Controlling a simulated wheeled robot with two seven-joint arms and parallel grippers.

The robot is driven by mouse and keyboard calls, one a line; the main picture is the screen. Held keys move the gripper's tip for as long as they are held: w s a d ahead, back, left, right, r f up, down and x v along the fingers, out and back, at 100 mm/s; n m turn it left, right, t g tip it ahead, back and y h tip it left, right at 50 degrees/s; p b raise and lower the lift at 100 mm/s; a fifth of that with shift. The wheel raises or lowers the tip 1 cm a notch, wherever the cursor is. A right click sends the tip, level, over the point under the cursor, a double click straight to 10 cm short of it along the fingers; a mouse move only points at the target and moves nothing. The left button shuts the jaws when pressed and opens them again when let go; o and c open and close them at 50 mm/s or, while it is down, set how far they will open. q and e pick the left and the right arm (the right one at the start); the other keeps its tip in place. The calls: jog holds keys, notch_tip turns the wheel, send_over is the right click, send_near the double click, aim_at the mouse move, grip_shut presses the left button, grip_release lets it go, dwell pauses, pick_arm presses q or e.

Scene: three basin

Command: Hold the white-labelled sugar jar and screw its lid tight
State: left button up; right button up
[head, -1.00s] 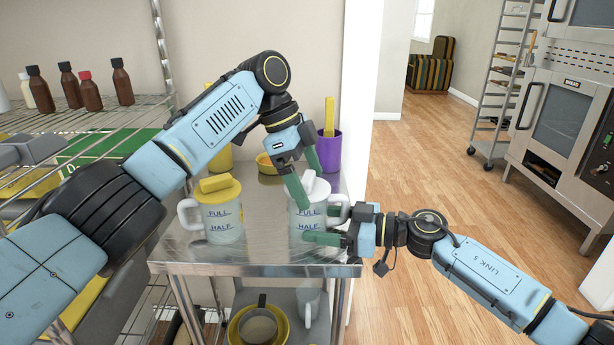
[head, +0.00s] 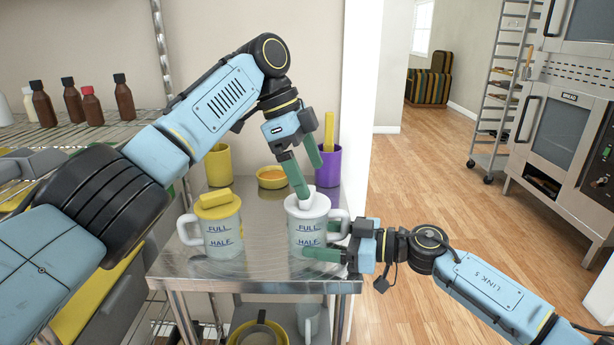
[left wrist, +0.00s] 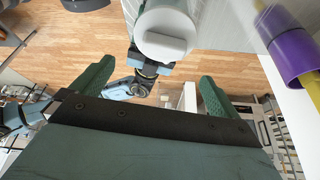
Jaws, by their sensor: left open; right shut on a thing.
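The jar with the white lid (head: 307,206) has a pale body marked FULL and HALF (head: 303,240) and a handle on its right. It stands upright on the metal table. Its lid, with a raised bar knob, also shows in the left wrist view (left wrist: 165,46). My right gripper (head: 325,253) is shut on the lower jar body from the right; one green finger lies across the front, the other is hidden. My left gripper (head: 311,181) is open above the lid, fingers tilted, one tip by the knob in the head view. Whether they touch is unclear. No white label is legible.
A similar jar with a yellow lid (head: 217,205) stands to the left on the metal table (head: 255,270). A wire rack with brown bottles (head: 73,101) stands at left.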

pick_arm(q)
jog(key=shift+r+m, duration=0.25)
jog(key=shift+m, duration=0.05)
jog(key=r+m, duration=0.1)
jog(key=r+m+t, duration=0.1)
jog(key=m, duration=0.1)
jog(key=r+m+t+y, duration=0.1)
jog(key=m, duration=0.1)
jog(key=shift+s+a, duration=0.25)
jog(key=shift+s, duration=0.05)
jog(key=s+r+m+t+y, duration=0.2)
jog(key=s+r+m+t, duration=0.15)
jog(key=m, duration=0.85)
jog(key=x, duration=0.8)
jog(key=a+x, duration=0.1)
jog(key=x, duration=0.3)
jog(key=shift+s+d+f, duration=0.1)
jog(key=shift+s+f, duration=0.15)
jog(key=shift+f, duration=0.3)
jog(key=c, duration=1)
